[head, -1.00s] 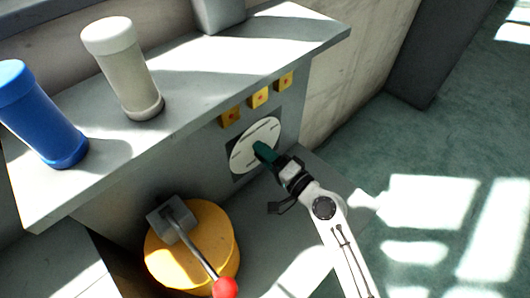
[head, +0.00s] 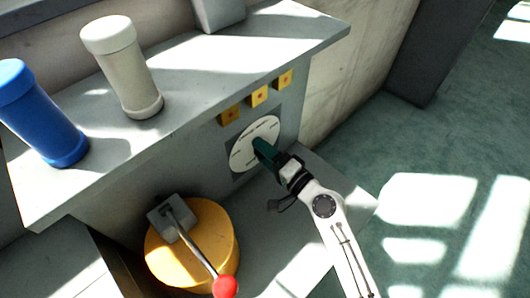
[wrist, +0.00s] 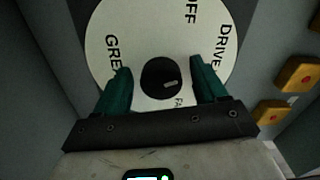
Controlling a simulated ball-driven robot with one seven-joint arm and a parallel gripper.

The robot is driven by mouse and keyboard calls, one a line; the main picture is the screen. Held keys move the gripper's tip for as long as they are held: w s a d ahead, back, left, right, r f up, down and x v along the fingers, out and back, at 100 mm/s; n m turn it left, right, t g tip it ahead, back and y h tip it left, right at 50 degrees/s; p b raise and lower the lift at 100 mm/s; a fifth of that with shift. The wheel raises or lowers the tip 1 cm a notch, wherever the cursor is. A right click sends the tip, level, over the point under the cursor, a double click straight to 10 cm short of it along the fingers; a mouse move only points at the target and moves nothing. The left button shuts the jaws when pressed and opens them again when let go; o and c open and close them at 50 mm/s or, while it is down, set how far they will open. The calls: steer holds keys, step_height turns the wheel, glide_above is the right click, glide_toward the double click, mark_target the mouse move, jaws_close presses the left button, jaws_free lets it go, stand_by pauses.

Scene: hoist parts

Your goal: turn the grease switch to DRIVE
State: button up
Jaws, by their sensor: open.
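The grease switch is a round white dial (wrist: 100,45) with a black knob (wrist: 160,78) at its middle. In the wrist view the dial reads OFF at the top, DRIVE at the upper right and "GRE" at the left; other lettering is partly hidden. A small light mark sits on the knob's right part; I cannot tell which label it points to. My gripper (wrist: 160,76) is open, with one teal finger on each side of the knob and visible gaps between. In the head view the dial (head: 243,155) is on the cabinet front, with my gripper (head: 262,149) before it.
Several yellow buttons (head: 259,96) line the panel above the dial. A yellow drum (head: 215,232) with a red-knobbed lever (head: 224,286) stands at lower left. Blue (head: 38,115) and cream (head: 125,70) cylinders stand on the shelf. Open floor lies to the right.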

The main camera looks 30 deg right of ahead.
steer(key=shift+s, duration=0.1)
steer(key=b+v, duration=0.2)
steer(key=v, duration=0.8)
steer(key=shift+s+d, duration=0.15)
steer(key=shift+s, duration=0.15)
